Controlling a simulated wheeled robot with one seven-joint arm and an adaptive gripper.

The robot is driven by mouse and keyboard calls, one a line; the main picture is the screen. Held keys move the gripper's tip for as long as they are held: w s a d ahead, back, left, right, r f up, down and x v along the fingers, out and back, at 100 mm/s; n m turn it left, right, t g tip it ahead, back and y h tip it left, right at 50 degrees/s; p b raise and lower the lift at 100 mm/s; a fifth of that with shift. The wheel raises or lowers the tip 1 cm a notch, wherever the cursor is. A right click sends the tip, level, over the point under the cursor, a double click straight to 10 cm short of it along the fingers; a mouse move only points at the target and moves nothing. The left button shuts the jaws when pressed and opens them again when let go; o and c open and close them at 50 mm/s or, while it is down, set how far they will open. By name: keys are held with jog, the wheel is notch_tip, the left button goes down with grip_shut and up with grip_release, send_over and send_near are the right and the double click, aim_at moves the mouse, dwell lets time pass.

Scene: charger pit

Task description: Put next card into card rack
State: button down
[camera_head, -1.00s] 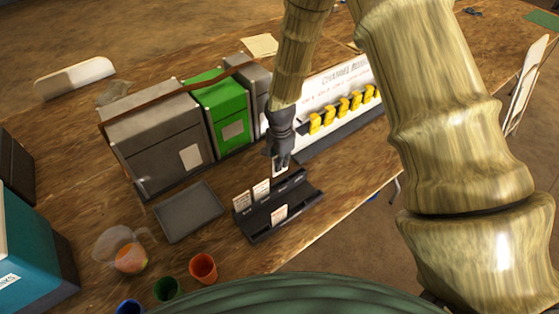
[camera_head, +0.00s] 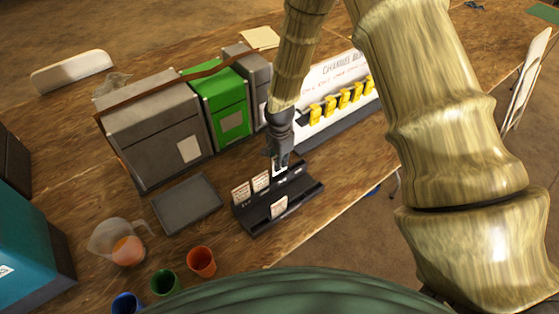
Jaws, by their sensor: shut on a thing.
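The dark card rack (camera_head: 300,205) stands on the wooden table in the middle of the view. Two white cards stand upright in its back row at the left, one card (camera_head: 240,193) beside another card (camera_head: 262,181). A further card (camera_head: 279,207) leans in the front row. My gripper (camera_head: 279,170) points down over the back row, just right of the two standing cards. It is shut on a white card (camera_head: 278,173), which is small and partly hidden by the fingers. I cannot tell whether that card touches the rack.
A flat grey tray (camera_head: 187,204) lies left of the rack. Grey and green boxes (camera_head: 228,105) stand behind. A board with yellow items (camera_head: 330,104) stands behind right. A clear jug (camera_head: 118,243) and coloured cups (camera_head: 201,261) are at the front left.

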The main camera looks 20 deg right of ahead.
jog(key=shift+f+b, duration=0.85)
jog(key=shift+f, duration=0.9)
jog(key=c, duration=1.5)
grip_release()
jog(key=shift+r, duration=0.15)
notch_tip(320, 180, up, 12)
jog(key=shift+f, duration=0.2)
